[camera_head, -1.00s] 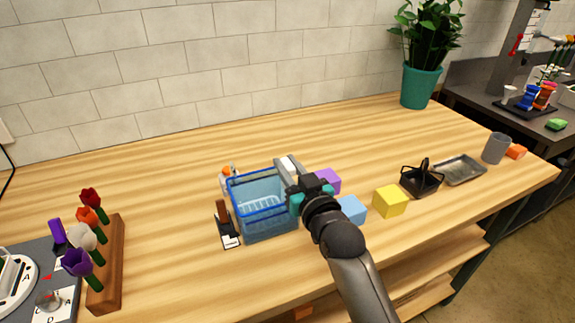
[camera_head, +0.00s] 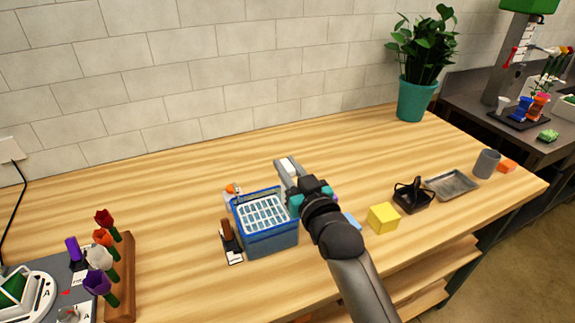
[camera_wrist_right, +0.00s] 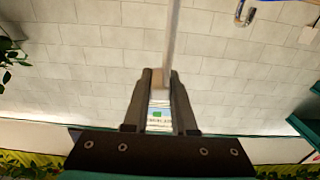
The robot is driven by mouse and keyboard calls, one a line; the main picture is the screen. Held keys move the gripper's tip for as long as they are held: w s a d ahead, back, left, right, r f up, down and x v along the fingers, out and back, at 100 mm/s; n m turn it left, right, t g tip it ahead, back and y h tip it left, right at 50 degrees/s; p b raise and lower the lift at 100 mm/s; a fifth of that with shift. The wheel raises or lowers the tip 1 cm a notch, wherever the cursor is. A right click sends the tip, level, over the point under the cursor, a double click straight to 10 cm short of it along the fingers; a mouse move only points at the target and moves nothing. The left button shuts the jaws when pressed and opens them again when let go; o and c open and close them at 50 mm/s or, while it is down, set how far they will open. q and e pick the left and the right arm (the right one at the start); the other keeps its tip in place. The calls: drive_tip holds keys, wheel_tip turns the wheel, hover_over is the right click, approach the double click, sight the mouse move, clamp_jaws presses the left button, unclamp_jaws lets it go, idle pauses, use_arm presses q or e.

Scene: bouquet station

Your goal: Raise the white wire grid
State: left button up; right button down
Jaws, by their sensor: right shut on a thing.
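The white wire grid (camera_head: 265,215) shows inside the blue basket (camera_head: 272,244), lying roughly level close under the rim. My right gripper (camera_head: 287,172) is at the basket's back right corner in the head view, fingers reaching away from me. In the right wrist view my right gripper (camera_wrist_right: 160,98) is shut on a slim grey bar (camera_wrist_right: 172,45) that runs up from between the fingers. A small label with a green patch shows between the fingers. Whether the bar joins the grid is hidden. My left gripper is not in view.
A brown-handled tool (camera_head: 228,233) stands beside the basket's left. To the right are a yellow cube (camera_head: 383,217), a black caddy (camera_head: 413,196), a metal tray (camera_head: 452,184) and a grey cup (camera_head: 487,163). A flower rack (camera_head: 123,275) is at left.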

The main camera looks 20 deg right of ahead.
wheel_tip(320, 180, up, 2)
drive_tip(key=shift+r+p, duration=0.2)
drive_tip(key=shift+p, duration=0.55)
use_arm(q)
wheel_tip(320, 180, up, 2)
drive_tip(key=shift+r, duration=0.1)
use_arm(e)
drive_tip(key=shift+r, duration=0.1)
drive_tip(key=c, duration=1.1)
unclamp_jaws()
drive_tip(key=shift+c, duration=0.2)
drive_tip(key=o, duration=0.4)
drive_tip(key=shift+f, duration=0.25)
drive_tip(key=shift+s, duration=0.2)
drive_tip(key=s, duration=1.4)
drive_tip(key=shift+s+d, duration=0.35)
drive_tip(key=shift+s, duration=0.05)
